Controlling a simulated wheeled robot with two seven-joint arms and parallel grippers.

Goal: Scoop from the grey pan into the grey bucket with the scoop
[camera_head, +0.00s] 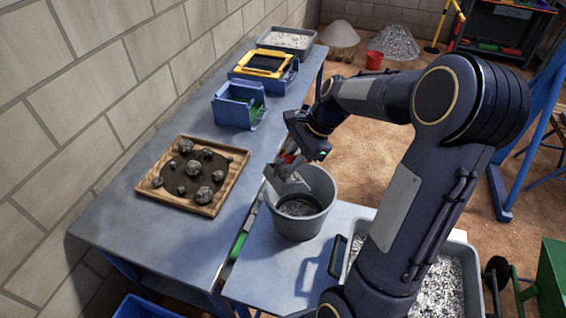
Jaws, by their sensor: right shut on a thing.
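The grey bucket (312,222) stands on the near bench in the middle of the view, with some grey gravel at its bottom. The grey pan (473,278) is at the lower right, holds grey gravel and is partly hidden behind my right arm. My right gripper (298,157) is above the bucket's far side, shut on the scoop (287,184). The metal scoop is tilted over the bucket's left rim; a bit of red shows near its handle. Whether it holds gravel is unclear. My left gripper is not in view.
A wooden tray of rocks (239,178) lies on the long bench, left of the bucket. Behind it are a blue box (236,108), a yellow-framed sieve (264,64) and a grey tray (312,43). A red bucket (375,60) stands on the floor.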

